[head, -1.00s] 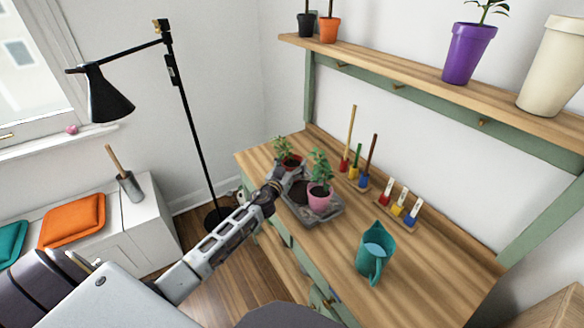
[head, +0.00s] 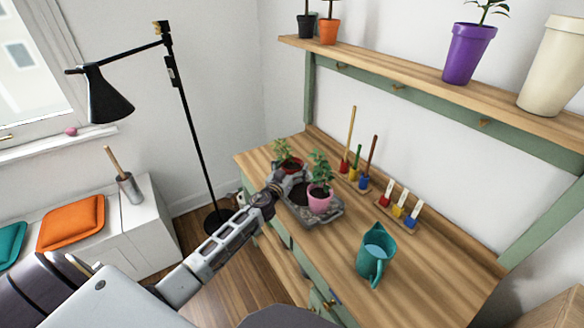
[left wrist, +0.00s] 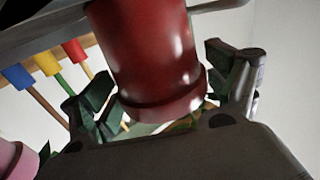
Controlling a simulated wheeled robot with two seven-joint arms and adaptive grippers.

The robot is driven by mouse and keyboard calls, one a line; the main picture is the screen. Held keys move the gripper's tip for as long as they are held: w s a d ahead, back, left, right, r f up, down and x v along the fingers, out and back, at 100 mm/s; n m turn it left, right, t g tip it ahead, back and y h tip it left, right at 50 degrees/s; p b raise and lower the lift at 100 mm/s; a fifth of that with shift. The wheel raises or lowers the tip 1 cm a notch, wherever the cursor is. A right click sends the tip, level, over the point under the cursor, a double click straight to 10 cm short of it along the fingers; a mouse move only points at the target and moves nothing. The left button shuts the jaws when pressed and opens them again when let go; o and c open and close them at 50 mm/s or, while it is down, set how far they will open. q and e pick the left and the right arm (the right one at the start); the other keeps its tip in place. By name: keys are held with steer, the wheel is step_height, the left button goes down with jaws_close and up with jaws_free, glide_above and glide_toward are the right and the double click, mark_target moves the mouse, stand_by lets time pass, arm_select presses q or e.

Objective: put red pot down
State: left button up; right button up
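The red pot (head: 290,165), with a small green plant, is at the far left end of the grey tray (head: 328,217) on the wooden bench. My left gripper (head: 284,178) is at its near side. In the left wrist view the red pot (left wrist: 152,55) appears upside down between the two fingers of my left gripper (left wrist: 165,100), which lie close against its sides. The pot's base is hidden, so I cannot tell whether it touches the tray. A pink pot (head: 319,197) with a plant stands on the tray to the right. My right gripper is not in view.
A teal watering can (head: 375,252) stands on the bench (head: 425,275) at the front right. Small coloured-tipped tools (head: 357,170) and a rack of labelled pieces (head: 397,212) are behind the tray. A black lamp (head: 190,115) stands on the left.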

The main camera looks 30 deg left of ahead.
mark_target(287, 173)
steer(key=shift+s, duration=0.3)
arm_select(q)
steer(key=shift+r, duration=0.2)
steer(key=shift+s+f, duration=0.1)
steer(key=shift+s, duration=0.3)
steer(key=shift+s+d, duration=0.1)
steer(key=shift+s, duration=3.25)
steer(key=shift+s+d, duration=0.1)
steer(key=shift+s, duration=2.1)
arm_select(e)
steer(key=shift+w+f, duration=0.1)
